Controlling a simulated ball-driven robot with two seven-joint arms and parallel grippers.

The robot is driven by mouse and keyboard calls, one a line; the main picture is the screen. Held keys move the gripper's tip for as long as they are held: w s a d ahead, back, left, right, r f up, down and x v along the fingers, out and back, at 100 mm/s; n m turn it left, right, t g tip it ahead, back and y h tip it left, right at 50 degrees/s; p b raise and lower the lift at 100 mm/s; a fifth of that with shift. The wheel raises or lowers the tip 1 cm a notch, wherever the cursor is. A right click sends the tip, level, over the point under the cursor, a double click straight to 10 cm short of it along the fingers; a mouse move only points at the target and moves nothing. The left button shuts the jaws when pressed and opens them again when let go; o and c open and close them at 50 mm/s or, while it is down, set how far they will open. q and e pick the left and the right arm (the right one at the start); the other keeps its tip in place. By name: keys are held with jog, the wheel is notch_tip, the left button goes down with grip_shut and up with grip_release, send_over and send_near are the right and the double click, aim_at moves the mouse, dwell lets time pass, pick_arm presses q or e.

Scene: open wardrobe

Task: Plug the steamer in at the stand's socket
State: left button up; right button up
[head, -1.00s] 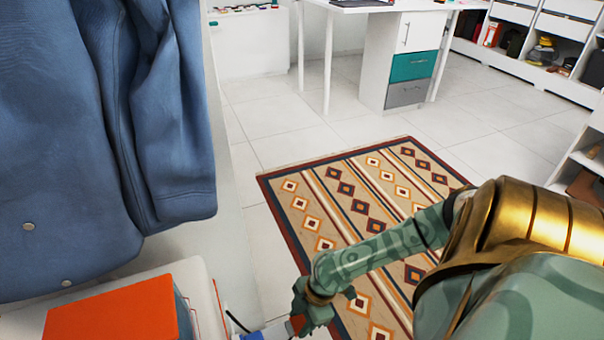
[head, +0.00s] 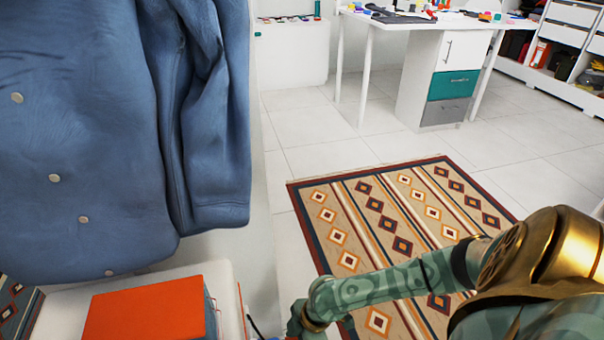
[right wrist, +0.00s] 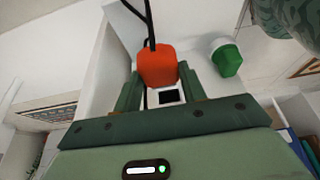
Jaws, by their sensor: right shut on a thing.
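My right gripper (head: 300,326) is at the bottom edge of the head view, beside the white shelf's right end. In the right wrist view its two green fingers (right wrist: 160,82) are shut on an orange plug (right wrist: 157,64). A black cable runs up from the plug. A small white block with a dark square face (right wrist: 166,96) shows just below the plug, between the fingers. It may be the socket; I cannot tell whether the plug touches it. The steamer cannot be made out. My left gripper is not in view.
A blue coat (head: 90,130) hangs at the left above an orange box (head: 145,312) on a white shelf (head: 228,290). A green-and-white object (right wrist: 227,58) is right of the plug. A patterned rug (head: 400,215) covers open floor; a white desk (head: 440,80) stands beyond.

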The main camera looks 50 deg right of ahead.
jog(key=shift+w+a, duration=0.3)
jog(key=shift+a, duration=0.2)
jog(key=shift+w+a, duration=0.3)
jog(key=shift+a, duration=0.2)
jog(key=shift+w+a, duration=0.2)
jog(key=shift+a, duration=0.1)
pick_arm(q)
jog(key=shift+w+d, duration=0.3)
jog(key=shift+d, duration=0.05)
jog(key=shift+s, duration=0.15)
pick_arm(e)
jog(key=shift+r+p, duration=0.1)
jog(key=shift+p, duration=0.25)
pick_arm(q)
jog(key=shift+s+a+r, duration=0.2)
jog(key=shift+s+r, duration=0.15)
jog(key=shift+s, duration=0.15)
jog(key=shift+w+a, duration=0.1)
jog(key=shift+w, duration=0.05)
